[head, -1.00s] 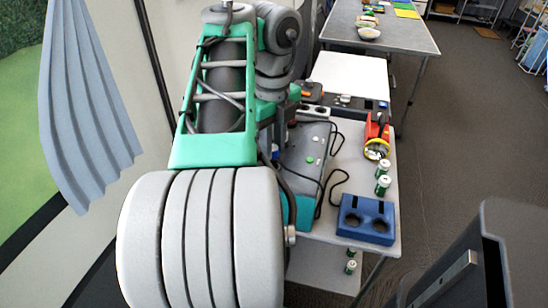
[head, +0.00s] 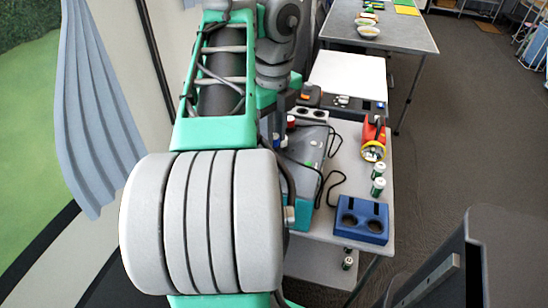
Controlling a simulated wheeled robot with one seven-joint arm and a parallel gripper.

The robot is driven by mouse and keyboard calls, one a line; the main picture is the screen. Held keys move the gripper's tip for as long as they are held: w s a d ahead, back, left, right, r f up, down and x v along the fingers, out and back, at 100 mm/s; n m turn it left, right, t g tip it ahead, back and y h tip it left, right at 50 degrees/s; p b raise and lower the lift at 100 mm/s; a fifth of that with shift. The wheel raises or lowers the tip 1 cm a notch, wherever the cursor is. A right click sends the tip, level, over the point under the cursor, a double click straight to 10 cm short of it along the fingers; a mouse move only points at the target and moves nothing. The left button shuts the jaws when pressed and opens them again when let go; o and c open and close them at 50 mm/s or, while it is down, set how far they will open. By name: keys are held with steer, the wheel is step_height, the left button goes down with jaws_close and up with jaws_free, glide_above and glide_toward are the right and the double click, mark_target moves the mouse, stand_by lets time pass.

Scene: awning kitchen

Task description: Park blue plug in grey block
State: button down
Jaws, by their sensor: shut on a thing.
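My gripper (head: 280,126) shows only in part, as a dark shape below my wrist at the left edge of the table. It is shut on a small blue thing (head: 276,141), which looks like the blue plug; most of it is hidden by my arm. A light grey block (head: 312,114) with dark round holes stands on the table behind the grey device, to the right of my gripper and apart from it.
A grey, green-edged device (head: 305,160) with a black cable (head: 331,182) lies close by. A blue block (head: 361,219) with holes, green-white cells (head: 378,187) and a red flashlight (head: 373,140) stand to its right. A white board (head: 348,75) is behind.

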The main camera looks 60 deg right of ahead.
steer(key=shift+w+d+f+p, duration=0.5)
steer(key=shift+d+p, duration=0.9)
steer(key=shift+d, duration=2.95)
steer(key=shift+w+d+f+p, duration=0.25)
steer(key=shift+d+f+p, duration=0.9)
steer(key=shift+d, duration=3.2)
steer(key=shift+w+d+f+p, duration=0.35)
steer(key=shift+d+p, duration=1.35)
steer(key=shift+d, duration=2.65)
steer(key=shift+f, duration=0.2)
steer(key=shift+f+b, duration=0.6)
steer(key=shift+b, duration=0.25)
steer(key=shift+f, duration=0.25)
steer(key=shift+f+b, duration=0.45)
steer(key=shift+b, duration=0.2)
steer(key=shift+f, duration=0.15)
